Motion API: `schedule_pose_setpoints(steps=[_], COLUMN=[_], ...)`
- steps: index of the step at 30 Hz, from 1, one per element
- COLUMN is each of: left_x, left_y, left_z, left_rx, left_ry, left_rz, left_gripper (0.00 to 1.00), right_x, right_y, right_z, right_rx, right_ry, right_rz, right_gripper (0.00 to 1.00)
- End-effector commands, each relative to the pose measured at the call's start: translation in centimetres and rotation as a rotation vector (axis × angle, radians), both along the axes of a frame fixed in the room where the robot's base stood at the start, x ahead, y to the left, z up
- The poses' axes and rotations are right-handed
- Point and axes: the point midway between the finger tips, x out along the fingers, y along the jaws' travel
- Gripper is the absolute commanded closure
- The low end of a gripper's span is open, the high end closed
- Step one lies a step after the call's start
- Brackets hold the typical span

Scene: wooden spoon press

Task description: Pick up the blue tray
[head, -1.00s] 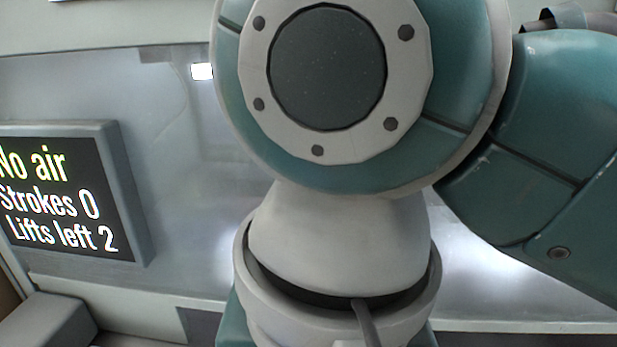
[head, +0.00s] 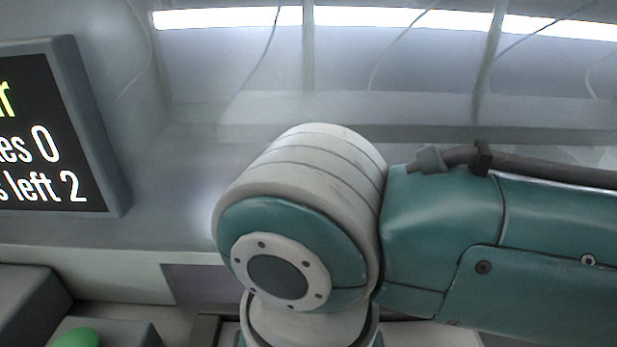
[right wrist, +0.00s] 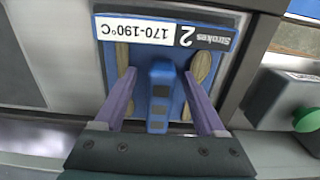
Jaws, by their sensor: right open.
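The blue tray (right wrist: 198,52) lies below my right gripper in the right wrist view. Its label reads "Strokes 2" and "170-190°C", upside down. Tan wooden pieces (right wrist: 202,70) show on both sides of a raised blue handle (right wrist: 161,92). My right gripper (right wrist: 160,78) is open, with one finger on each side of the handle and a visible gap to each. I cannot tell how far down the fingers reach. In the head view neither the tray nor a gripper shows; my right arm fills the centre and right. My left gripper is out of view.
A dark display (head: 40,135) at the left of the head view is cut off; "0" and "left 2" are readable. A green button (right wrist: 306,117) sits on a grey box at the right of the wrist view. Grey surfaces surround the tray.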

Motion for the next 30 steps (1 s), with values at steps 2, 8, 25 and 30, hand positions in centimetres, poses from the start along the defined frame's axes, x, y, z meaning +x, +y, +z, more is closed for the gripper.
schedule_pose_setpoints(steps=[2, 8, 25, 30], left_x=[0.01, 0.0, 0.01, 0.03], left_y=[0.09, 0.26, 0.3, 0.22], left_z=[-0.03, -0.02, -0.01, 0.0], left_rx=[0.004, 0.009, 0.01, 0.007], left_ry=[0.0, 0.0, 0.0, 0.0], left_rz=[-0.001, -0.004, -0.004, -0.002], left_gripper=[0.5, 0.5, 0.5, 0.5], right_x=[-0.01, 0.0, 0.01, 0.01], right_y=[0.02, 0.04, 0.04, 0.04], right_z=[-0.13, -0.07, -0.04, -0.03], right_rx=[0.0, 0.001, 0.001, 0.001], right_ry=[0.0, -0.001, -0.001, -0.001], right_rz=[0.001, 0.001, 0.001, 0.0], right_gripper=[0.28, 0.34, 0.98, 1.0])
